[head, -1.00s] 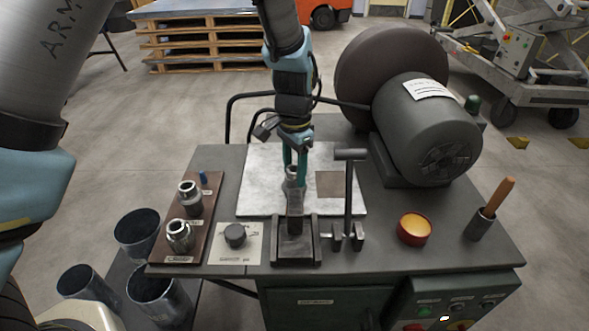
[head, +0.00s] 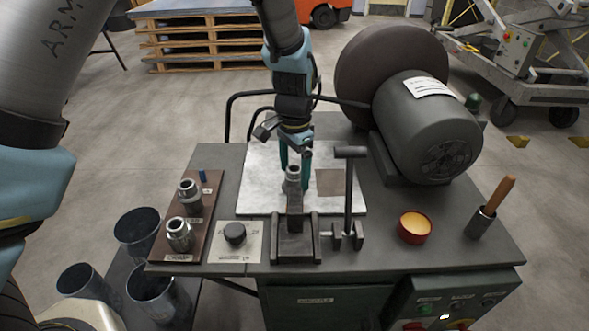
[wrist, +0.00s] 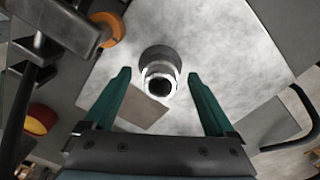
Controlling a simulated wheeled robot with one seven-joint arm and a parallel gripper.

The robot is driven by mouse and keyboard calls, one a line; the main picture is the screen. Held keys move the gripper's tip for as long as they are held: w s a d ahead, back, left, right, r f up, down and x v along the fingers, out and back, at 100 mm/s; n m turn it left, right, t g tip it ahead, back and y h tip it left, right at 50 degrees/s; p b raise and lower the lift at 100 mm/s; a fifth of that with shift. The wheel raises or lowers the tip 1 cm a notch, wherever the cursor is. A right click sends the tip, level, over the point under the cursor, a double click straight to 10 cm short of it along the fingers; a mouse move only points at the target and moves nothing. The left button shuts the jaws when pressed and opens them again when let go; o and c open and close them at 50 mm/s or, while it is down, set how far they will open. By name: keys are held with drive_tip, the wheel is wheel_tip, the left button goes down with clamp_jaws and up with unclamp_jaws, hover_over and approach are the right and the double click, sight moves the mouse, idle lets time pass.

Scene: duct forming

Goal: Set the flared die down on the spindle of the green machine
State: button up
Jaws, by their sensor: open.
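A grey metal die (head: 293,181), which I take to be the flared die, stands upright at the top of the dark spindle (head: 295,222) on the green machine (head: 330,296). In the wrist view the die (wrist: 160,80) shows a bright ring around a dark hole, with a wider grey part beyond. My gripper (head: 295,160) is over it, its teal fingers spread to either side. In the wrist view a gap shows between the die and each finger of my gripper (wrist: 160,78). The joint between die and spindle is too small to judge.
Two other metal dies (head: 189,194) (head: 179,235) stand on a brown board (head: 207,218) at the left. A T-handled post (head: 350,195) rises close right of the spindle. A red cup (head: 414,228) and a large motor (head: 428,130) stand farther right.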

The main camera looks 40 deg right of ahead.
wheel_tip(320, 180, up, 11)
drive_tip(key=b, duration=0.1)
drive_tip(key=shift+b, duration=0.35)
drive_tip(key=shift+f, duration=0.1)
idle(0.4)
drive_tip(key=w+a+n, duration=0.5)
drive_tip(key=w+a, duration=0.3)
drive_tip(key=a, duration=0.3)
drive_tip(key=w+a+n, duration=0.4)
drive_tip(key=w+a, duration=0.4)
drive_tip(key=a, duration=0.3)
drive_tip(key=s+a+n+t, duration=0.1)
drive_tip(key=a+n, duration=0.8)
drive_tip(key=a, duration=1.4)
drive_tip(key=shift+s+f+n+t, duration=0.3)
drive_tip(key=shift+s+f, duration=0.05)
drive_tip(key=shift+s, duration=0.25)
